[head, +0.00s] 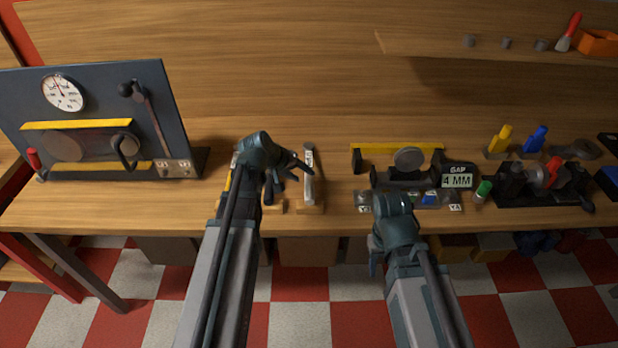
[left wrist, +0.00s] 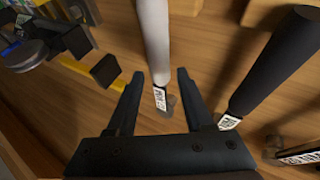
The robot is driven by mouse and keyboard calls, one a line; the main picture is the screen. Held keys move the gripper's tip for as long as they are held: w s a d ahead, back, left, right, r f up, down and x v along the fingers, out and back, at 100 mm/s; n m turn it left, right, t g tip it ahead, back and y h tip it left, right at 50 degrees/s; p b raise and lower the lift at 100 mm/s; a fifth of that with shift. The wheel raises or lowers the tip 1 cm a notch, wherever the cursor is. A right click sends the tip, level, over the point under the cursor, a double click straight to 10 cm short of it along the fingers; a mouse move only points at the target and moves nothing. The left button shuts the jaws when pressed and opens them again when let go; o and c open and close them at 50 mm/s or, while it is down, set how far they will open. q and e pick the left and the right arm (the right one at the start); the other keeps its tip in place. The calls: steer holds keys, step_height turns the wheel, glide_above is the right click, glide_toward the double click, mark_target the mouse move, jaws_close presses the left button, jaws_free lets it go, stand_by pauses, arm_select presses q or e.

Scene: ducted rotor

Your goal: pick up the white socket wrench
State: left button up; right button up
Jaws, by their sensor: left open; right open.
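The white socket wrench (head: 309,172) stands on a small wooden holder near the front of the bench, just right of my left gripper (head: 291,180) in the head view. In the left wrist view, its pale shaft (left wrist: 153,40) comes down from the top edge, with a printed label near its lower end. That end lies between the two spread fingers of my left gripper (left wrist: 160,88), with a gap on each side. My left gripper is open and empty. My right gripper (head: 376,258) is open at the bench's front edge; its fingertips are hard to make out.
A dark-handled tool (left wrist: 272,68) stands close right of the white one in the left wrist view. A dark gauge panel (head: 100,120) stands at the left, and a gap fixture (head: 458,170) at the right. The bench behind the wrench is clear.

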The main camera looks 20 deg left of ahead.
mark_target(307, 176)
arm_select(q)
steer(key=shift+w+b+x, duration=0.2)
steer(key=shift+b+x, duration=1.75)
steer(key=shift+x, duration=0.75)
steer(key=shift+a+r, duration=0.1)
steer(key=shift+r, duration=0.1)
jaws_close()
